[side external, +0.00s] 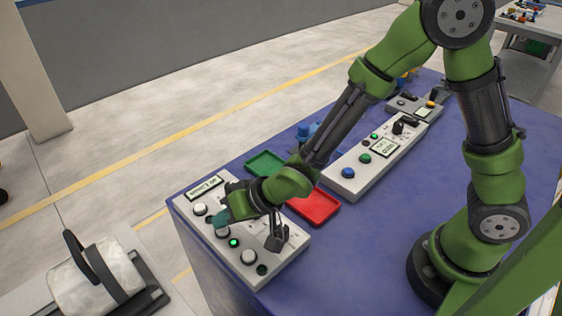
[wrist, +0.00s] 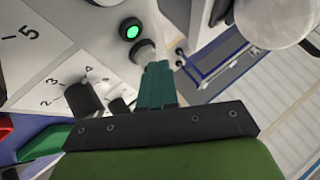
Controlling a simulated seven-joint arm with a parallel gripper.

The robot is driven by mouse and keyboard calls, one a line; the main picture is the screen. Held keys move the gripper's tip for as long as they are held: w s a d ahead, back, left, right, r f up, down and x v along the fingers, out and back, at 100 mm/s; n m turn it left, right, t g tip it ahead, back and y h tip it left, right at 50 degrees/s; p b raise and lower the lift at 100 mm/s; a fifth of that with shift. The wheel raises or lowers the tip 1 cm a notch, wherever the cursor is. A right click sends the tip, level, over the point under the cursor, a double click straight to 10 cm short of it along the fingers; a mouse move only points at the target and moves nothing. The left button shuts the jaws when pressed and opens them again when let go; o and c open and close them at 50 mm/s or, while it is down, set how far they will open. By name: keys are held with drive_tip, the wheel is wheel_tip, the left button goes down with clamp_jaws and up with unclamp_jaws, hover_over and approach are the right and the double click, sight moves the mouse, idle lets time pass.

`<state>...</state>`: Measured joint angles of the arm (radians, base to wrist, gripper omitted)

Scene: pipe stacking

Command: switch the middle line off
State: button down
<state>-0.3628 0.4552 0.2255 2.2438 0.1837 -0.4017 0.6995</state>
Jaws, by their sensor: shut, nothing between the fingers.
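The white control panel (side external: 190,228) lies at the front left of the blue table. It has a row of round white buttons, with one at the left (side external: 200,209) and one at the right (side external: 248,257), and small lamps beside them. The middle lamp (side external: 233,243) is lit green, and shows lit in the wrist view (wrist: 130,30). The right lamp (side external: 262,270) is dark. My gripper (side external: 222,219) is shut and empty, low over the panel by the middle button. In the wrist view its teal fingers (wrist: 158,72) end close to a dark-rimmed round control (wrist: 144,50); contact is unclear.
A dark rotary knob (wrist: 84,100) with a numbered scale sits near the fingers. A red tray (side external: 315,208) and a green tray (side external: 265,165) lie behind the panel. Another panel (side external: 365,165) stands further back. A cart with a white bag (side external: 90,285) is at left.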

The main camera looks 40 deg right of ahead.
sight(228, 229)
drive_tip(key=shift+f, duration=0.15)
idle(0.5)
drive_tip(key=shift+f, duration=0.35)
drive_tip(key=shift+r, duration=3.45)
drive_tip(key=shift+s, duration=0.1)
